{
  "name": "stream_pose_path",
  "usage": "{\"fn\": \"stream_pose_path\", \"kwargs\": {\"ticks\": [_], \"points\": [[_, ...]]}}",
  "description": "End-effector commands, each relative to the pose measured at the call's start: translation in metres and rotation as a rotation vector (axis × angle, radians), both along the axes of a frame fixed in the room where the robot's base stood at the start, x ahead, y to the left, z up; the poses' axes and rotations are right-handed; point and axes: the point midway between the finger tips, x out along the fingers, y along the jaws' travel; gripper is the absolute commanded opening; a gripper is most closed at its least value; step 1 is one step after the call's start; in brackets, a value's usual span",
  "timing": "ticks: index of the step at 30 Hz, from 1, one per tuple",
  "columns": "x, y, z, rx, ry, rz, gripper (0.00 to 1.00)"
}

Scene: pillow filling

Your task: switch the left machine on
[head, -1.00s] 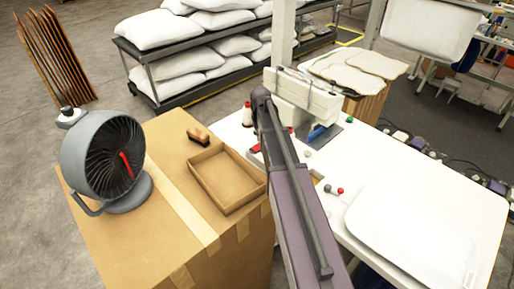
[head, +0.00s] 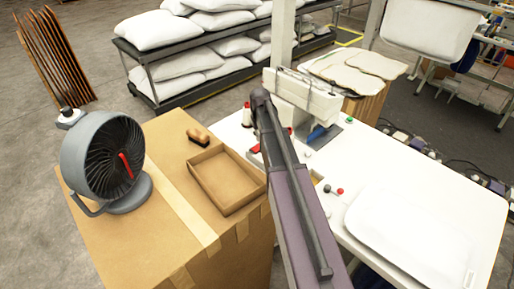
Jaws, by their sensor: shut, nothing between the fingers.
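A white sewing machine (head: 308,98) stands at the back left of a white table (head: 395,165). My arm crosses in front of it and hides part of its left side and base. A blue part (head: 322,134) shows under its head. On the table near it are small knobs or buttons: a green one (head: 349,120), a red one (head: 340,191) and a dark one (head: 327,188) beside the red. I cannot tell which of these belongs to the machine or whether it is on. My gripper is hidden behind my own arm.
A white pillow (head: 410,235) lies on the table's right front. Pillows (head: 160,30) fill the rack behind.

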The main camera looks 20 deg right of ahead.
Motion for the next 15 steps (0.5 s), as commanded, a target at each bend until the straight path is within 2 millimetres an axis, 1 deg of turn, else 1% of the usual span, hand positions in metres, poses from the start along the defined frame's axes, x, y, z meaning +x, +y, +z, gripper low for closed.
{"fn": "stream_pose_path", "kwargs": {"ticks": [15], "points": [[0.0, -0.0002, -0.0038, 0.0, 0.0, 0.0, 0.0]]}}
